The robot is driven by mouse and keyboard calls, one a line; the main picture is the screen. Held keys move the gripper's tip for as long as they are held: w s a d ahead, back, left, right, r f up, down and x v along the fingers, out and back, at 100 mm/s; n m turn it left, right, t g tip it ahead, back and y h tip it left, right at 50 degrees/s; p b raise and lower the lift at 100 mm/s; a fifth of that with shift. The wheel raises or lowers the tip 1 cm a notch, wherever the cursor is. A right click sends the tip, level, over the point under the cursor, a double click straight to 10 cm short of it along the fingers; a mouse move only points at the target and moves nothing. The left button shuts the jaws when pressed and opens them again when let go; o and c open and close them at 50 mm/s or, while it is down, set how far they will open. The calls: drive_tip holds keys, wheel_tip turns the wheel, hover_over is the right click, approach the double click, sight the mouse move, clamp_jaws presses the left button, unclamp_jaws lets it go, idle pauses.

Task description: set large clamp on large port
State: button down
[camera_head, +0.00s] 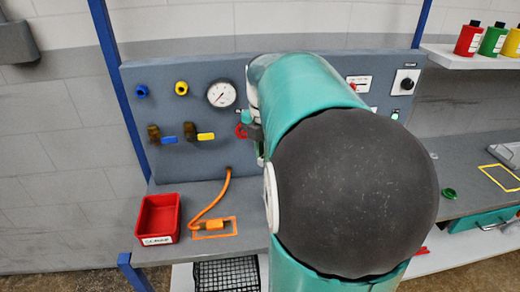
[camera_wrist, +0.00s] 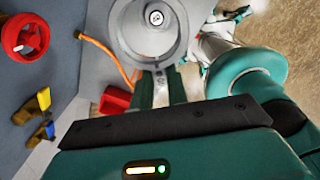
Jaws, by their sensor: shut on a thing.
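My gripper (camera_wrist: 160,92) shows in the wrist view with its two teal fingers close together. It is shut on a grey round thing (camera_wrist: 123,32), which I take to be the large clamp. The thing has a wide rim and a small round centre with a screw-like mark, and the top of the picture cuts it off. It is held in front of the grey panel. In the head view my arm hides most of the gripper and the held thing. I cannot make out the large port for sure in either view.
The upright panel (camera_head: 205,68) carries a gauge (camera_head: 221,94), blue and yellow fittings and lever valves. A red round part (camera_wrist: 25,37) is at the wrist view's left. A red bin (camera_head: 159,218) and an orange hose (camera_head: 209,203) are on the bench. Coloured bottles stand on the right shelf.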

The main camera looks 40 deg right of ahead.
drive_tip(key=shift+s, duration=0.3)
drive_tip(key=shift+w+f, duration=0.2)
drive_tip(key=shift+f, duration=0.3)
drive_tip(key=shift+s+f, duration=0.15)
drive_tip(key=shift+s, duration=0.05)
drive_tip(key=shift+w+f, duration=0.1)
drive_tip(key=shift+f, duration=1.05)
wheel_tip(320, 180, down, 11)
idle(0.8)
idle(0.4)
drive_tip(key=c, duration=1.3)
unclamp_jaws()
